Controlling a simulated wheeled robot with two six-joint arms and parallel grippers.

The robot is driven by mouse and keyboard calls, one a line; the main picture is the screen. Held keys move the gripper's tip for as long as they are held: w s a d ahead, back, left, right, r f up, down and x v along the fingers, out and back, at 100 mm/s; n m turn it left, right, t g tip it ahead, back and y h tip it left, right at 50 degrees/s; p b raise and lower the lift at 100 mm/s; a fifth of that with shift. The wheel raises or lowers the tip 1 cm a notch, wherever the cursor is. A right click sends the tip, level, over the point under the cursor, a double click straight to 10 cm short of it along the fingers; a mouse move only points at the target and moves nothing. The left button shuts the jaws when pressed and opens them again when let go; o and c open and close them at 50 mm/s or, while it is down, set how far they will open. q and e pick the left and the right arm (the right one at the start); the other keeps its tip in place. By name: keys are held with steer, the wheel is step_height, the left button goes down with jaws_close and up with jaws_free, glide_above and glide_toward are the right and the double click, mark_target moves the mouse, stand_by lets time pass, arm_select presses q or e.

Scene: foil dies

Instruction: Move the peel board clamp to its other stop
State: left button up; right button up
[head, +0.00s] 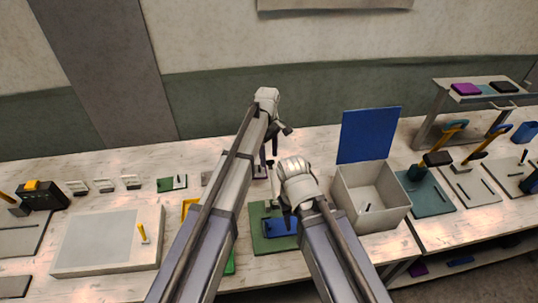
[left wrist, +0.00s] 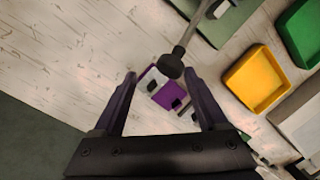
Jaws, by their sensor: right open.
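A green board (head: 262,240) lies on the bench with a blue block (head: 282,227) on it; I cannot tell for sure that this is the peel board and its clamp. My right gripper (head: 288,212) is open just above the blue block and partly hides it. My left gripper (head: 268,160) is further back, over a small purple piece (head: 261,172). In the left wrist view its fingers (left wrist: 163,82) are spread, with the purple piece (left wrist: 172,95) beyond them. A rod with a black end (left wrist: 171,65) shows in front of that piece; whether it touches anything is unclear.
A light box (head: 373,205) with a raised blue lid (head: 368,135) stands right of my right gripper. A pale flat board (head: 75,262) with a yellow handle (head: 142,232) lies at left. A yellow tray (left wrist: 256,80) lies near the left gripper. A shelf (head: 480,97) stands at far right.

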arm_select(q)
step_height(320, 180, up, 7)
steer(key=w+p, duration=0.1)
steer(key=p, duration=0.5)
steer(key=shift+a, duration=0.15)
arm_select(e)
step_height(320, 180, up, 7)
arm_select(q)
steer(key=s+a+f+m+b, duration=0.1)
steer(key=s+f+m+b, duration=0.2)
steer(key=s, duration=0.6)
steer(key=s+a+f+m+t+y+b, duration=0.1)
steer(key=s+f+m+b, duration=0.2)
steer(key=s+m, duration=0.4)
steer(key=s+a+f+m+b, duration=0.1)
steer(key=s+f+m+b, duration=0.2)
steer(key=s, duration=0.8)
steer(key=shift+s+a+f+m+y+b, duration=0.15)
steer(key=shift+f+m+y+b, duration=0.15)
steer(key=shift+f+m, duration=0.45)
arm_select(e)
step_height(320, 180, down, 10)
arm_select(q)
steer(key=shift+r+m, duration=0.25)
